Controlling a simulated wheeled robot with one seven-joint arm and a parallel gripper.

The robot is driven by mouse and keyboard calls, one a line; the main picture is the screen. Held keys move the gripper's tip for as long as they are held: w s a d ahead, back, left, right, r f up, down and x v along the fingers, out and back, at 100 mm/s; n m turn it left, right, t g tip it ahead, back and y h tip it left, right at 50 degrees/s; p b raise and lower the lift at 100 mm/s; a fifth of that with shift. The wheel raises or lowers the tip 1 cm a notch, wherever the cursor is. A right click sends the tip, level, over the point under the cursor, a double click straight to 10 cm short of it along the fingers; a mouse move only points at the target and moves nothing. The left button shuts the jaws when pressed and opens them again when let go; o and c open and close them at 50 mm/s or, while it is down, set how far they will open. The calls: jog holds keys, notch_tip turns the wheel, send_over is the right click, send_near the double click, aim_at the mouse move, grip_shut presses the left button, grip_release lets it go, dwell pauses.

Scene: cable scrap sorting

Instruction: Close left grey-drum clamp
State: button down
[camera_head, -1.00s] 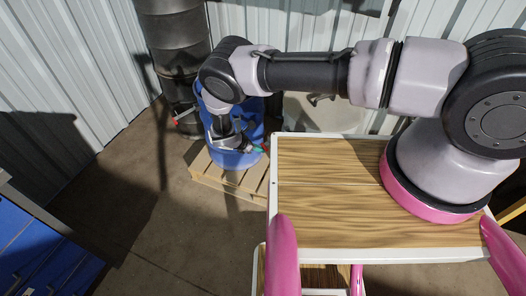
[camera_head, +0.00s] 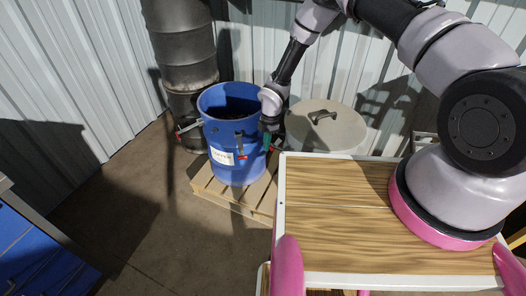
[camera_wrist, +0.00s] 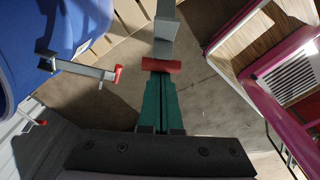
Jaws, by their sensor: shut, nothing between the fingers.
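The grey drum (camera_head: 325,122) with a pale lid and dark handle stands right of the blue drum, partly behind the table. In the wrist view a metal clamp lever (camera_wrist: 164,38) with a red grip (camera_wrist: 161,65) comes down from the top edge; its mount is out of frame. My gripper (camera_head: 267,140) is low between the two drums. In the wrist view its green fingers (camera_wrist: 160,83) are together and empty, tips right at the red grip; whether they touch it I cannot tell. The head view shows a bit of red beside the fingers; the arm hides the rest.
The open blue drum (camera_head: 222,162) stands on a wooden pallet (camera_head: 203,183). One of its clamps (camera_wrist: 77,67), red-tipped, sticks out left of my fingers. A dark metal drum stack (camera_head: 182,50) is behind. The wood-topped table (camera_head: 335,215) is close on the right.

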jog(key=shift+w+d+r+g+y, duration=0.25)
jog(key=shift+d+r+y, duration=0.05)
jog(key=shift+d+y, duration=0.1)
jog(key=shift+w+d+r+g+y, duration=0.2)
jog(key=shift+d+r+g+y, duration=0.1)
jog(key=shift+d, duration=0.1)
jog(key=w+d+r+g+y, duration=0.1)
jog(key=d, duration=0.1)
jog(key=w+d+r+g+y, duration=0.1)
jog(key=w+d+r+y, duration=0.1)
jog(key=shift+d+r+y, duration=0.1)
jog(key=shift+d+y, duration=0.05)
jog(key=shift+y, duration=0.15)
jog(key=shift+w+d+r, duration=0.15)
jog(key=shift+w+d, duration=0.3)
jog(key=shift+d, duration=0.2)
jog(key=shift+w+d+r, duration=0.1)
jog(key=shift+w+d, duration=0.3)
jog(key=shift+d, duration=0.2)
